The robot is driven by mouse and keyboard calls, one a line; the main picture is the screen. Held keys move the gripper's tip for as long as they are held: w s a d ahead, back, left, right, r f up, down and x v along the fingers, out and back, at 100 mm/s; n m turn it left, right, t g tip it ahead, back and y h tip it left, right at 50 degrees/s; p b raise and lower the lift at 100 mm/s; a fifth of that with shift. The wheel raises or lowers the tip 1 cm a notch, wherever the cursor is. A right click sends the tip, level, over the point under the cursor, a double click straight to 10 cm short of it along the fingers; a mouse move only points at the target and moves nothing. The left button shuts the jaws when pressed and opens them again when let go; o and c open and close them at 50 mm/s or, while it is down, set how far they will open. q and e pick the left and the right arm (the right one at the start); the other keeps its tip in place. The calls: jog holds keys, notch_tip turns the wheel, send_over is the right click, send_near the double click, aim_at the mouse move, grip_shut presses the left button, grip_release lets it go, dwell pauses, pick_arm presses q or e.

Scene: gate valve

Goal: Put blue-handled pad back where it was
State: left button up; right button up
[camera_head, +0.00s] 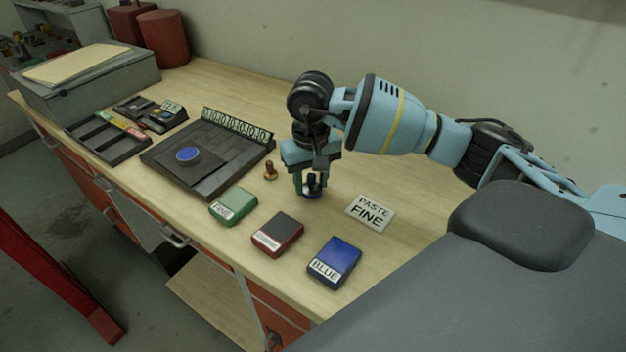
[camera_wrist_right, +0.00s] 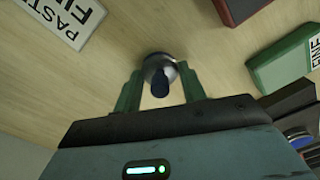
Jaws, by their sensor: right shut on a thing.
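The blue-handled pad (camera_head: 312,187) is at my right gripper (camera_head: 310,192), over the bench top between the small brass-coloured piece and the "PASTE FINE" card. My right gripper is shut on the pad's dark blue handle. In the right wrist view the pad (camera_wrist_right: 160,78) sits between the two green fingers of my right gripper (camera_wrist_right: 160,90), its round rim showing beyond them. I cannot tell whether the pad touches the bench. My left gripper is not in view.
The "PASTE FINE" card (camera_head: 370,213) lies to the right. Green (camera_head: 233,206), red (camera_head: 277,235) and blue (camera_head: 334,262) boxes line the front edge. The brass-coloured piece (camera_head: 270,170) stands left of the gripper. A dark tray (camera_head: 205,165) holds a blue disc (camera_head: 188,154).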

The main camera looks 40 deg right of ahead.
aim_at(311, 175)
jog(key=shift+f, duration=0.2)
jog(key=shift+f, duration=0.15)
jog(key=o, duration=0.9)
notch_tip(311, 175, up, 12)
jog(key=shift+r+b, duration=0.15)
jog(key=shift+b, duration=0.2)
